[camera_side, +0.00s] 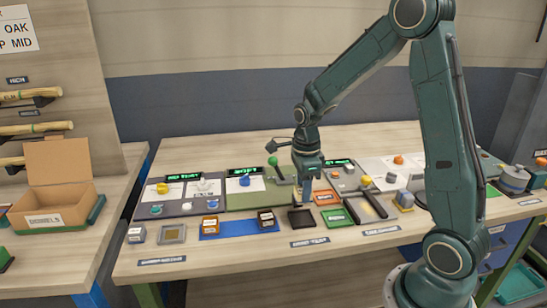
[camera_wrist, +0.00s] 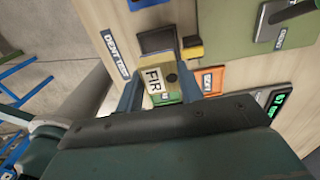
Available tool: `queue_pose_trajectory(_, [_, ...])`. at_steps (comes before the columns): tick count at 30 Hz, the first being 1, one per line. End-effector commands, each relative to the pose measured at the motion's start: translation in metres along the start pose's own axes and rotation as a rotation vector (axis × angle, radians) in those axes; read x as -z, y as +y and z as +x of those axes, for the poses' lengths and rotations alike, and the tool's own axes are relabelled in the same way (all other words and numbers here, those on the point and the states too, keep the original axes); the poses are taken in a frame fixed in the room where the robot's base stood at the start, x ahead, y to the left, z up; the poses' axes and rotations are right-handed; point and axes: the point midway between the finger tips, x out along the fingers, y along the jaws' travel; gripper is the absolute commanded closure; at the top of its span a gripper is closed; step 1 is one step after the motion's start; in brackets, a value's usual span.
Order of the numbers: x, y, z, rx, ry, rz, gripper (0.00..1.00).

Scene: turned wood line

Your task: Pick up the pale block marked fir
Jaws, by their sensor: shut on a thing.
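The pale block marked FIR (camera_wrist: 168,78) shows in the wrist view, its FIR label facing the camera and a dark round spot beside it. My gripper (camera_wrist: 160,88) is shut on this block, with one finger on each side of it. In the side view my gripper (camera_side: 306,196) points down over the front middle of the bench, just above or at the black tray (camera_side: 301,218). The block is too small and covered there to make out clearly. Whether it touches anything below cannot be told.
An orange tray (camera_side: 326,197) and a green tray (camera_side: 338,216) lie close right of my gripper. Small labelled blocks (camera_side: 267,217) (camera_side: 210,224) stand on a blue mat to the left. A cardboard box (camera_side: 55,190) is far left. The bench's front strip is mostly clear.

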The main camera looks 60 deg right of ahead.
Motion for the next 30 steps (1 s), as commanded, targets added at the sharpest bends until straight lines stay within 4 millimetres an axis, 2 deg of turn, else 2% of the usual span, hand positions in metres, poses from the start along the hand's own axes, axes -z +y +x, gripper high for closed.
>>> queue_pose_trajectory(1, [-0.001,-0.001,-0.013,0.007,-0.004,0.0,0.88])
queue_pose_trajectory(9, [0.0,-0.001,-0.073,0.006,-0.003,0.0,0.88])
queue_pose_trajectory(15, [0.0,0.0,-0.106,0.003,-0.002,0.0,0.88])
queue_pose_trajectory(21, [0.0,0.0,-0.125,0.002,-0.001,0.0,0.88])
queue_pose_trajectory(30, [0.0,0.0,-0.13,0.0,0.0,0.0,0.88])
